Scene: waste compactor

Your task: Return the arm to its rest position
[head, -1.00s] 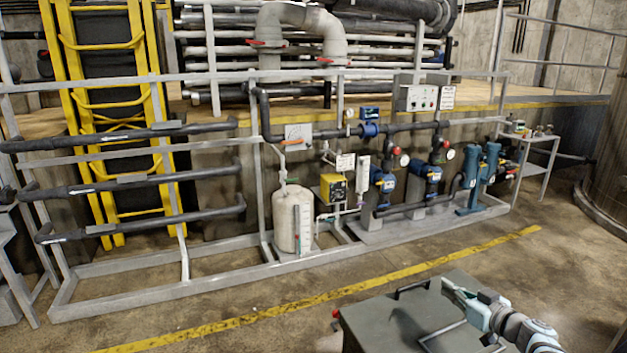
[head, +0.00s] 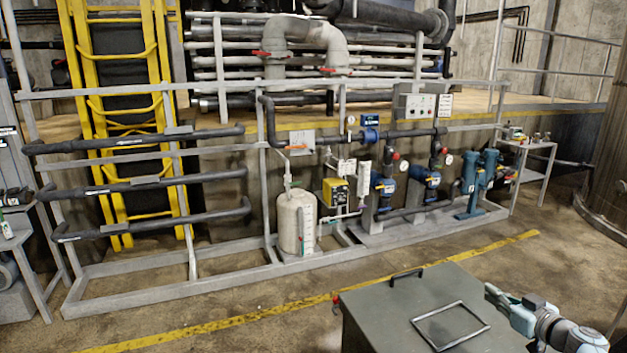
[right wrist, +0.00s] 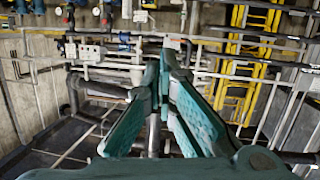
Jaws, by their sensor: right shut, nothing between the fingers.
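My right gripper (head: 490,291) is at the lower right of the head view, above the right side of a grey-green box. Its arm comes in from the lower right corner. In the right wrist view the teal fingers (right wrist: 167,62) come together at their tips, with nothing held between them. My left gripper is not in the head view.
The grey-green box (head: 375,318) below has a dark handle and a rectangular metal frame on its lid. Beyond a yellow floor line (head: 270,314) stand a railed pipe skid with a white tank (head: 296,222), blue pumps (head: 386,188) and a yellow ladder (head: 118,120). Open floor lies between.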

